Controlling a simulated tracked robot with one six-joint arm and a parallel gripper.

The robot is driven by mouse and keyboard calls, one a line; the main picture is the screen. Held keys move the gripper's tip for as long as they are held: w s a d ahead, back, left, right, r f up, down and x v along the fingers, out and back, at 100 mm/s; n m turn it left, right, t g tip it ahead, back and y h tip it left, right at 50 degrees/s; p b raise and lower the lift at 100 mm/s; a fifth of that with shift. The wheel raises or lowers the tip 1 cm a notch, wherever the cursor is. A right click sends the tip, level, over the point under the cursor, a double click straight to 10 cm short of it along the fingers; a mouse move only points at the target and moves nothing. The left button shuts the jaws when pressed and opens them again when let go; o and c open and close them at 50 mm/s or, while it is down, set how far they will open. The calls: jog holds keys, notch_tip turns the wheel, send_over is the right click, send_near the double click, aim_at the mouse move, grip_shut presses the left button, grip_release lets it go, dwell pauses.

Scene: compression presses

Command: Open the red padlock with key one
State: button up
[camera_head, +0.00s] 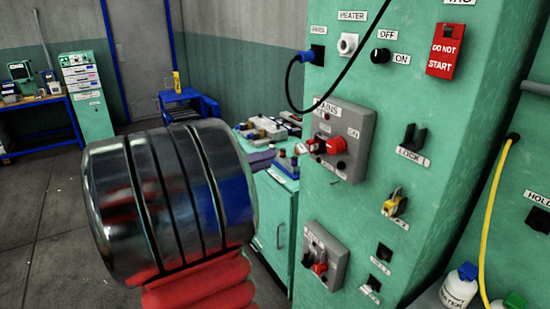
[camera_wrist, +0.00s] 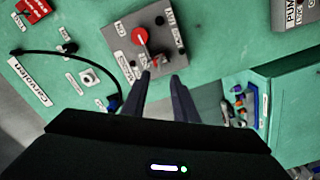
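A grey mains switch box (camera_head: 350,118) with a red rotary knob (camera_head: 335,143) is on the green press panel. A small red part, apparently the red padlock (camera_head: 312,146), sits beside the knob. In the wrist view the box shows tilted, with its red knob (camera_wrist: 140,36) and the small red part (camera_wrist: 159,60) just beyond my fingertips. My gripper (camera_wrist: 161,77) has its two dark fingers apart, pointing at the box. I see no key held between them, and cannot make out key one.
A yellow padlock (camera_head: 394,203) and a lower grey switch box (camera_head: 325,254) are on the same panel. A black cable (camera_head: 290,82) loops above the mains box. A green cabinet (camera_head: 275,222) with small items on top stands left of the panel.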

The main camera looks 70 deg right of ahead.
jog(key=shift+v, duration=2.25)
